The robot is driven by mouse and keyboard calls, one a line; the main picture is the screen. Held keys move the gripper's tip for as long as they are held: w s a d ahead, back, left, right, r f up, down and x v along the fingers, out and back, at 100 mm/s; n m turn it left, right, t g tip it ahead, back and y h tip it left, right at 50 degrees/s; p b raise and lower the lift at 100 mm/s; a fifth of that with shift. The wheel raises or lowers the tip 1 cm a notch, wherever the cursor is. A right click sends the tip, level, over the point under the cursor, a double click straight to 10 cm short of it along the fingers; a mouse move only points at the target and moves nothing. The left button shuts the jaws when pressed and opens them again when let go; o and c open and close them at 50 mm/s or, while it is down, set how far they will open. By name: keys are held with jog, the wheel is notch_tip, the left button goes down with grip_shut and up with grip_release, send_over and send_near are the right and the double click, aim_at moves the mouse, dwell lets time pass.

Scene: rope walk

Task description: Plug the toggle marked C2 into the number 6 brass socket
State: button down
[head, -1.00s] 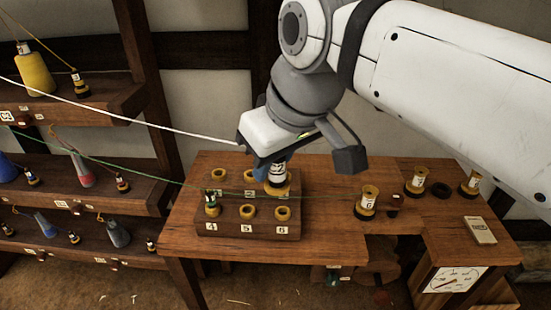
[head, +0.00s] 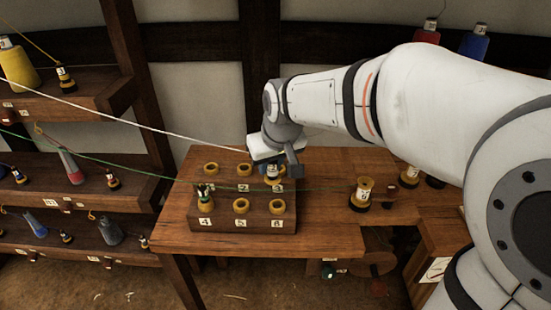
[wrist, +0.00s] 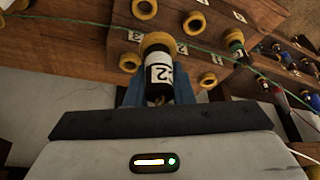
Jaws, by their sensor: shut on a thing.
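The toggle marked C2 (wrist: 158,75) is black with a white label and a brass-coloured collar. My gripper (wrist: 158,95) is shut on it, with blue fingers on either side. In the head view, my gripper (head: 272,168) holds the toggle (head: 272,173) at the back right of the socket block (head: 240,225), in front of the number 3 position. Its lower end hides part of that area; I cannot tell its height. The number 6 brass socket (head: 278,206) is empty, at the block's front right. It shows in the wrist view (wrist: 145,8).
A toggle with a green cord (head: 203,194) stands in socket 4. The green cord crosses over the block. A white cord (head: 150,125) runs from the left towards my gripper. Shelves with bobbins are at left.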

send_over(276, 201)
notch_tip(276, 201, down, 4)
jog(key=shift+m, duration=0.3)
jog(key=shift+f+b, duration=2.05)
jog(key=shift+f, duration=1)
jog(key=shift+f+b, duration=0.6)
jog(key=shift+b, duration=0.1)
jog(key=c, duration=1.5)
grip_release()
jog(key=shift+c, duration=0.2)
jog(key=p+v, duration=0.6)
jog(key=v, duration=0.5)
jog(key=shift+p, duration=0.35)
jog(key=shift+s+a, duration=0.1)
jog(key=shift+s, duration=0.1)
